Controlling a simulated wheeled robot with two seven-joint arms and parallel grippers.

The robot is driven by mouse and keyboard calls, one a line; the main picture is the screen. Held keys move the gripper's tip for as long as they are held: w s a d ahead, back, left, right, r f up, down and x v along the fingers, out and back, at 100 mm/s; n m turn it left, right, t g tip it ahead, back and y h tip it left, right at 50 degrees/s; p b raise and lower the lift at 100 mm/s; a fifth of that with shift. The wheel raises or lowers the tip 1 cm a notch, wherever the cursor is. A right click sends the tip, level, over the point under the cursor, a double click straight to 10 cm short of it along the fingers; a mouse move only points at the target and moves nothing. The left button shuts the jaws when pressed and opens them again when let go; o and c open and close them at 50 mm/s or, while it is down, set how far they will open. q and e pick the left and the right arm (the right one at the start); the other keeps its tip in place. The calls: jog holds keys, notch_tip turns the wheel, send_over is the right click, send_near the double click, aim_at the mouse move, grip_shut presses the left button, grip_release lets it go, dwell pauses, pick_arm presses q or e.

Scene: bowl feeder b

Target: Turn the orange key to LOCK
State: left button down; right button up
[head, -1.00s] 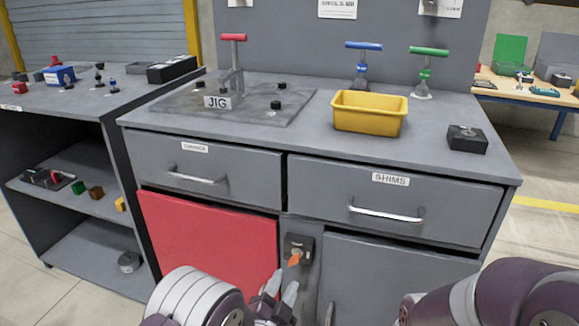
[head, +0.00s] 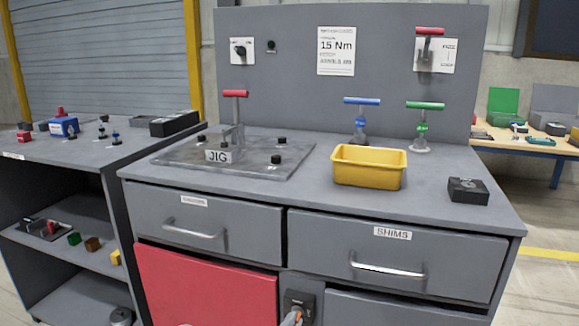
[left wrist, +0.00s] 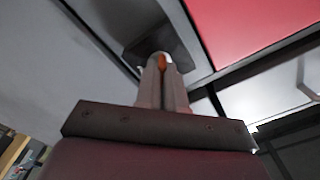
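The orange key (left wrist: 162,61) sits in a dark lock box (head: 300,300) on the front of the grey bench, between the red door and the grey door. My left gripper (left wrist: 163,66) is at the key, its two fingers close together with the orange part between their tips. In the head view only a fingertip shows at the bottom edge, in front of the lock box. The fingers hide most of the key, and I cannot read any LOCK marking. My right gripper is not in view.
The red door (head: 205,285) is left of the lock, with the SHIMS drawer (head: 390,258) above right and its handle sticking out. A yellow bin (head: 369,167) and the JIG plate (head: 270,150) are on the bench top.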

pick_arm(q)
jog(key=n, duration=0.8)
jog(key=shift+n+b, duration=0.3)
jog(key=shift+b, duration=0.1)
jog(key=c, duration=1.2)
grip_release()
jog(key=shift+o, duration=0.2)
